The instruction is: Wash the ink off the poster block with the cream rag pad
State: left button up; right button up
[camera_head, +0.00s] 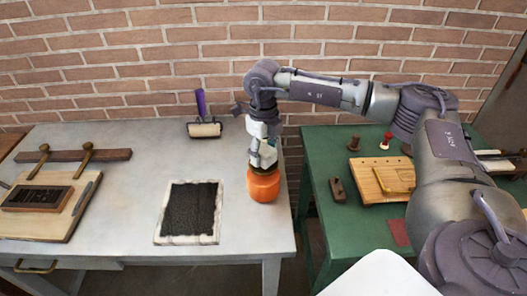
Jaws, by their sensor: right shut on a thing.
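My right gripper (262,163) points down at the right edge of the grey table. It is shut on a round orange container-like thing (263,186), whose top is partly hidden by the fingers. At the far left, a dark block with raised lettering (37,198), seemingly the poster block, lies on a wooden board (60,225). A black, inked-looking slab (188,210) with a pale rim lies left of the orange thing. I cannot pick out a cream rag pad for certain. My left gripper is not in view.
A roller with a purple handle (203,113) rests at the grey table's back. A dark wooden bar with brass knobs (108,155) lies behind the board. The green table (325,150) at right holds a wooden board (370,190), a red-topped stamp (386,139) and a dark block (337,190).

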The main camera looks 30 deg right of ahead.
aim_at(263, 149)
jog(key=shift+f+b, duration=0.4)
jog(key=shift+f, duration=0.1)
dwell(1.2)
jog(key=shift+r+p, duration=2.3)
jog(key=shift+r, duration=1.3)
jog(key=shift+f, duration=0.1)
